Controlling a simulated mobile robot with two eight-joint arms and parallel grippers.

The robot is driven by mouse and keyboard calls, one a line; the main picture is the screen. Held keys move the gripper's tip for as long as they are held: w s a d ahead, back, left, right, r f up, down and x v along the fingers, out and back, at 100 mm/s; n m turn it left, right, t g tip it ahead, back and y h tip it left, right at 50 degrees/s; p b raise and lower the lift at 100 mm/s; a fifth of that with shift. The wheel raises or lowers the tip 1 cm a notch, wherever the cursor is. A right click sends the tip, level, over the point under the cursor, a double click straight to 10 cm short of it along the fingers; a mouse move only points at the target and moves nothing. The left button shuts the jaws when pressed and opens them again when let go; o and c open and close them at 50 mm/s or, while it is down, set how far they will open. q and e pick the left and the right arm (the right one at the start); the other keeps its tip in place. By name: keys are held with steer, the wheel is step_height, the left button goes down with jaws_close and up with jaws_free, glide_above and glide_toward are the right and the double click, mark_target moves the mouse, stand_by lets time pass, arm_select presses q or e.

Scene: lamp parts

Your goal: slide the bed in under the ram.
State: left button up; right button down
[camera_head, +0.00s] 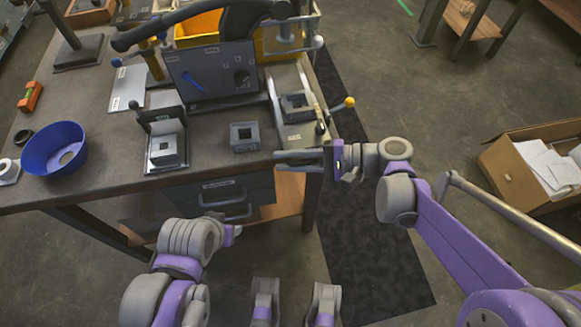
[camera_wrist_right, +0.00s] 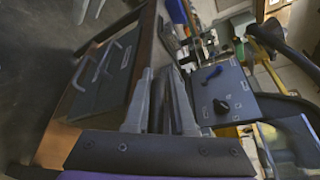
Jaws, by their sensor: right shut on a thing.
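The bed (camera_head: 304,131) is a pale sliding plate at the right side of the table, with a dark square block (camera_head: 297,105) on it. The ram (camera_head: 286,31) is the upright metal part at the back, above the bed's far end; the block stands nearer to me than the ram. My right gripper (camera_head: 284,160) is at the bed's near end, at the table's front edge. It is shut there; the exact contact is hidden. In the right wrist view its fingers (camera_wrist_right: 163,100) are close together. My left gripper (camera_head: 234,231) is low in front of the table, its jaws unclear.
A lever with a yellow ball (camera_head: 349,102) stands right of the bed. Another square block (camera_head: 244,136) sits left of it. A grey panel (camera_head: 213,73) with a blue mark, a small fixture (camera_head: 165,148) and a blue bowl (camera_head: 54,150) are further left.

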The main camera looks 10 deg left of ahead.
steer(key=shift+w+a+f, duration=0.15)
steer(key=shift+w, duration=0.3)
steer(key=shift+w+a+f, duration=0.1)
steer(key=shift+w, duration=0.35)
steer(key=shift+s, duration=0.1)
steer(key=c, duration=1)
jaws_free()
steer(key=shift+c, duration=0.2)
steer(key=shift+o, duration=0.9)
steer(key=shift+r, duration=0.1)
steer(key=p+v, duration=0.1)
steer(key=v, duration=0.9)
steer(key=shift+d, duration=0.35)
steer(key=shift+r, duration=0.1)
